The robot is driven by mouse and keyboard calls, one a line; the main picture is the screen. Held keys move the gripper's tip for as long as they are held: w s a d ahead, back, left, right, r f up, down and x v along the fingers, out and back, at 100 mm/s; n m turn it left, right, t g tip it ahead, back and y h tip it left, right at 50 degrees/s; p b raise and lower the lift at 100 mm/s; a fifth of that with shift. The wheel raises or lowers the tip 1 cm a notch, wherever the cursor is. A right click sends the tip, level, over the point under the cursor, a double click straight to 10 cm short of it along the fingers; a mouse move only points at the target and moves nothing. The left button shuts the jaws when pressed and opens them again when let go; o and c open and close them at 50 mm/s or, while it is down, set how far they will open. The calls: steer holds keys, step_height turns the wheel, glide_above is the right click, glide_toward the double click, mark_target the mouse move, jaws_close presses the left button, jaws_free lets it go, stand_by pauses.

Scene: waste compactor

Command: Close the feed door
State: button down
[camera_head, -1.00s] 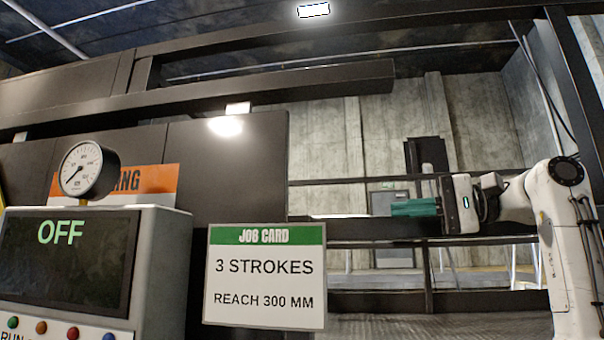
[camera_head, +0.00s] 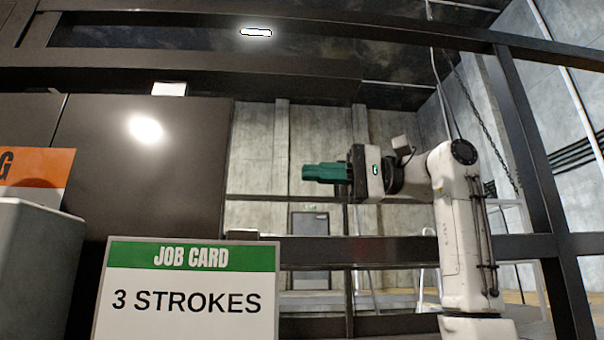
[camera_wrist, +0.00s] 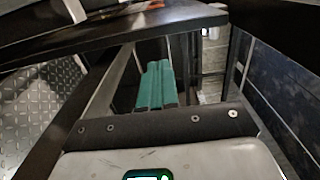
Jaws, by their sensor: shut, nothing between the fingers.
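A wide dark panel (camera_head: 150,185), which looks like the feed door, fills the left of the head view. Its right edge stands beside an open gap crossed by dark rails. My gripper (camera_head: 308,172), with green fingers pointing left, is to the right of that edge, apart from it in the picture. The fingers are together and empty. In the wrist view the green fingers (camera_wrist: 157,88) point away from the camera, and a dark slab edge (camera_wrist: 115,32) crosses above them. I cannot tell whether that slab is the door. I see no handle or latch clearly.
A job card (camera_head: 185,292) reading "3 STROKES" stands low in front of the panel. A grey box (camera_head: 35,265) is at far left. A dark rail (camera_head: 400,250) and a slanted post (camera_head: 525,150) frame the opening. Tread plate (camera_wrist: 40,108) shows at left in the wrist view.

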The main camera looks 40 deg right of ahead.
steer(key=p+x, duration=0.3)
steer(key=x, duration=0.9)
steer(key=shift+p, duration=0.35)
